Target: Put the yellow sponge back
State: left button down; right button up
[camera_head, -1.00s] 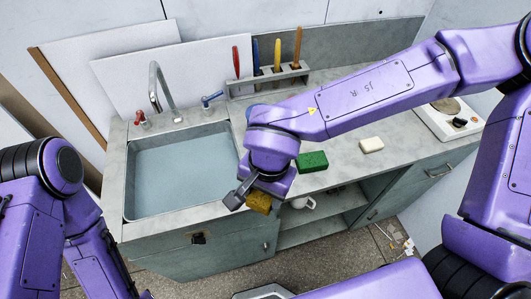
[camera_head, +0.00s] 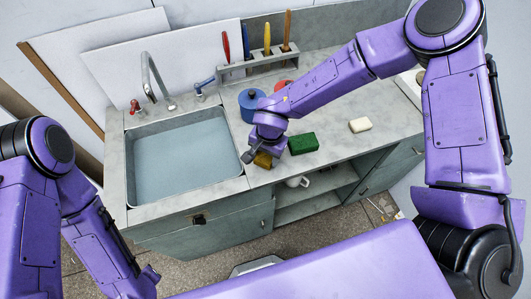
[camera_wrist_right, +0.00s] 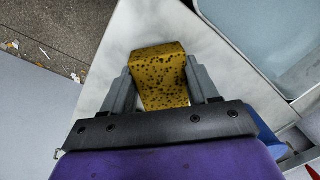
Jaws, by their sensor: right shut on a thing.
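My right gripper (camera_head: 256,157) is shut on the yellow sponge (camera_head: 263,160), at the counter's front strip just right of the sink. In the right wrist view the sponge (camera_wrist_right: 160,72) is brownish yellow with dark pores, and the two grey fingers of the gripper (camera_wrist_right: 160,84) press its sides. The pale countertop lies behind the sponge; I cannot tell whether they touch. A green sponge (camera_head: 303,143) lies on the counter just right of the gripper, and a white block (camera_head: 360,125) lies further right. My left arm shows at the left, but its gripper is out of view.
The sink (camera_head: 180,157) with its tap (camera_head: 157,80) is left of the gripper. A blue pot (camera_head: 249,104) stands behind my right wrist, with a red thing (camera_head: 284,86) near it. A rack (camera_head: 250,68) holds several coloured handles. A white mug (camera_head: 296,181) sits on the open shelf below.

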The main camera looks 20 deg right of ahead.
aim_at(268, 156)
jog(key=shift+w+f, duration=0.2)
jog(key=shift+f, duration=0.15)
jog(key=o, duration=1)
jog(key=shift+s+f, duration=0.1)
jog(key=r, duration=1.2)
jog(key=shift+s+d+r+b, duration=0.15)
jog(key=shift+s+d+b, duration=0.15)
jog(key=shift+d+b, duration=0.1)
